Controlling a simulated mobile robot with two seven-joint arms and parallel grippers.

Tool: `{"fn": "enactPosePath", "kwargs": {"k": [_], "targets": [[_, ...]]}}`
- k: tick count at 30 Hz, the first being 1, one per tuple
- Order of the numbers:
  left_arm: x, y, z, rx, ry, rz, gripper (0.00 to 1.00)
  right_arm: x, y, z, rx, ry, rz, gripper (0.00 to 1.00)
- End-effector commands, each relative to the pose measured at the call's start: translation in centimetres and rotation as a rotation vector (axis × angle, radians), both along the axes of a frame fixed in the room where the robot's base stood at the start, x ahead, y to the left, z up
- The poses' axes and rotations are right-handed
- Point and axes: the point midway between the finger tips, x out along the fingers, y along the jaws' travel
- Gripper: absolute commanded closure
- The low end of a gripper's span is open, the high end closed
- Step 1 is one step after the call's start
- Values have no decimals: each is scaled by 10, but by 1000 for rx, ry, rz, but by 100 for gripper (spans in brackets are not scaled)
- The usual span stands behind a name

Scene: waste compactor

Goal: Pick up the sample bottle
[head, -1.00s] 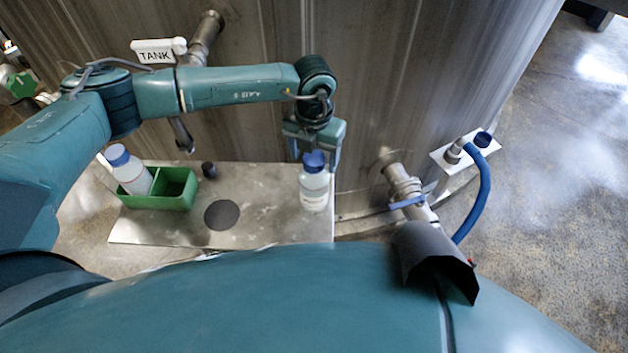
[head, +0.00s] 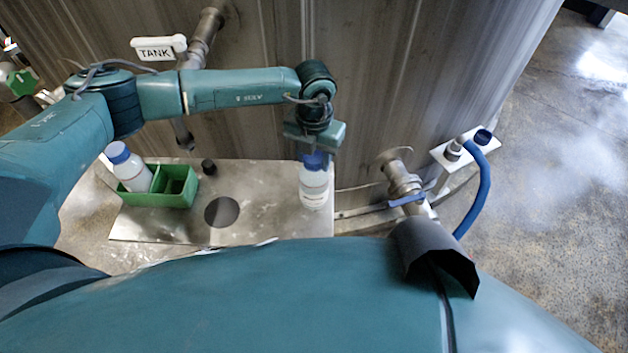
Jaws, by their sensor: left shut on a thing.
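A white sample bottle with a blue cap (head: 314,188) is upright at the right edge of the metal plate (head: 262,222). My left gripper (head: 316,155) is above it, shut on the bottle at its cap; the fingers are partly hidden by the wrist. I cannot tell whether the bottle's base touches the plate. A second white bottle with a blue cap (head: 131,170) stands tilted in the left compartment of a green two-part caddy (head: 160,200). My right gripper is not in view.
A small black cap (head: 208,167) and a dark round disc (head: 222,212) are on the plate. The tank wall (head: 370,80) rises behind. A pipe with a blue-handled valve (head: 406,199) and a blue hose (head: 480,200) are to the right. The plate's middle is otherwise clear.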

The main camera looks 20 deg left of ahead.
Motion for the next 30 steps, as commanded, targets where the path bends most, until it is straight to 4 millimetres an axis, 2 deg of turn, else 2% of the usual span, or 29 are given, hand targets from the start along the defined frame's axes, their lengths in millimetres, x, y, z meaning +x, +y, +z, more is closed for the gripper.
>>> {"fn": "enactPosePath", "kwargs": {"k": [1, 6, 20, 23, 30], "targets": [[0, 0, 0, 0, 0, 0, 87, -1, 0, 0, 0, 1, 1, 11], [0, 0, 0, 0, 0, 0, 100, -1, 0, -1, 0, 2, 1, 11], [1, 0, 4, -1, -3, 0, 100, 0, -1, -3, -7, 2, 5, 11], [2, 0, 16, -4, -6, 1, 100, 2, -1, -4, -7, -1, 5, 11], [2, 0, 62, -2, -8, 0, 100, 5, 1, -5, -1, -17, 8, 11]]}}
